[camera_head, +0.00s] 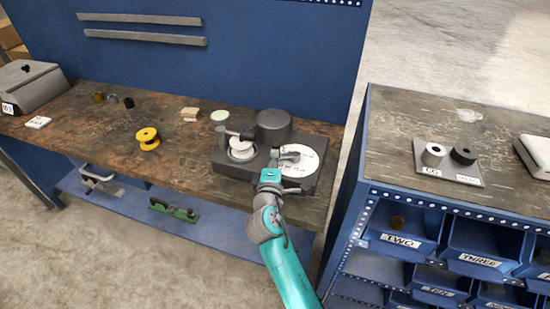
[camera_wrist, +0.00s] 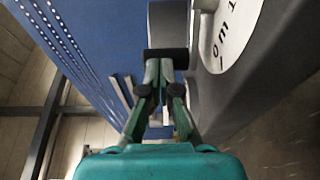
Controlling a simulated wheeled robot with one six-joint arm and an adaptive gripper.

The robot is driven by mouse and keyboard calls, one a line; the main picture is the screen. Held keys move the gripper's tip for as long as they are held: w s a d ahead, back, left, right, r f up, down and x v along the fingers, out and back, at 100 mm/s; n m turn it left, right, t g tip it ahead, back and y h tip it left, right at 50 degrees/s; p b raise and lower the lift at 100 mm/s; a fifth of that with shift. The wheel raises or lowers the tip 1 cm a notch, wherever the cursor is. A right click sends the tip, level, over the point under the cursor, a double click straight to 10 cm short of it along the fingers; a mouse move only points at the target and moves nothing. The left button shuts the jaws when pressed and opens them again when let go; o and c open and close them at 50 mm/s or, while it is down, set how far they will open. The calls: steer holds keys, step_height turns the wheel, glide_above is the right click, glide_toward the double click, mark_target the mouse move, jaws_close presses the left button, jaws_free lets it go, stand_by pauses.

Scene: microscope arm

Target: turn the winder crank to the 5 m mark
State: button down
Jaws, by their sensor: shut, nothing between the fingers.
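The winder has a dark grey base (camera_head: 232,168) on the wooden bench, with a dark cylinder (camera_head: 273,126) and a white spool (camera_head: 241,150). Its white marked dial (camera_head: 308,160) lies at the right. It also shows in the wrist view (camera_wrist: 232,28), cut by the frame edge; I cannot make out the 5 m mark. The crank (camera_head: 287,156) reaches over the dial's left part. My gripper (camera_head: 270,172) is at the winder's front edge, close to the crank. In the wrist view, its fingers (camera_wrist: 160,68) are shut and empty, close against a dark bar (camera_wrist: 166,54); contact is unclear.
A blue cabinet with labelled bins (camera_head: 402,241) stands right, across a gap. A blue panel rises behind the bench.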

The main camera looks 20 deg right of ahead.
steer(key=shift+w+a, duration=0.1)
steer(key=shift+w+a+m+g+h, duration=0.1)
steer(key=shift+w+m+g+h, duration=0.3)
steer(key=shift+m+h, duration=0.25)
steer(key=shift+w+a+m+g+h, duration=0.1)
steer(key=shift+w+m+g+h, duration=0.3)
steer(key=shift+h, duration=0.45)
steer(key=shift+w+d, duration=0.15)
steer(key=shift+w, duration=0.75)
steer(key=shift+w+m+g+h, duration=0.7)
steer(key=shift+m+h, duration=0.05)
steer(key=shift+h, duration=0.15)
steer(key=shift+w+d+m+g+h, duration=0.3)
steer(key=shift+w+m+g+h, duration=0.2)
steer(key=shift+m+g+h, duration=0.35)
steer(key=shift+w+d, duration=0.5)
steer(key=shift+w, duration=0.25)
